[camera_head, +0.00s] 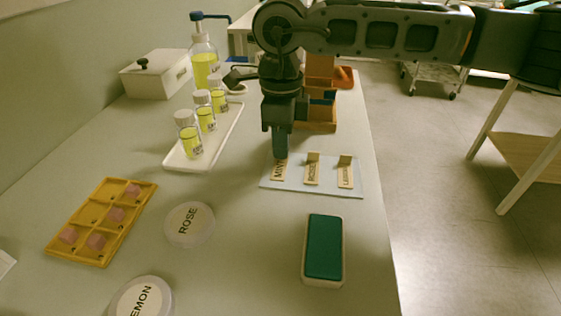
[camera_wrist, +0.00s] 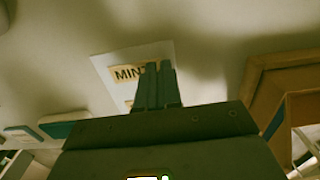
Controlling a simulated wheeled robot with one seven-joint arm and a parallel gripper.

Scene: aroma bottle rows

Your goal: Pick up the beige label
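Three beige labels lie in a row on a pale blue-grey card (camera_head: 329,188). The left one reads MINT (camera_head: 279,173); the middle one (camera_head: 313,173) and the right one (camera_head: 346,177) have raised tabs at their far ends. My gripper (camera_head: 280,156) points down at the far end of the MINT label. In the wrist view, the fingers (camera_wrist: 159,68) are close together over the end of the MINT label (camera_wrist: 126,73) and look shut on its tab, which they hide. The label appears to be still on the card.
A green-topped block (camera_head: 324,246) lies in front of the card. ROSE (camera_head: 190,224) and LEMON (camera_head: 141,299) discs and a yellow tray (camera_head: 88,214) are to the left. Bottles stand on a white rack (camera_head: 218,143). An orange-brown wooden holder (camera_head: 318,117) stands behind my gripper.

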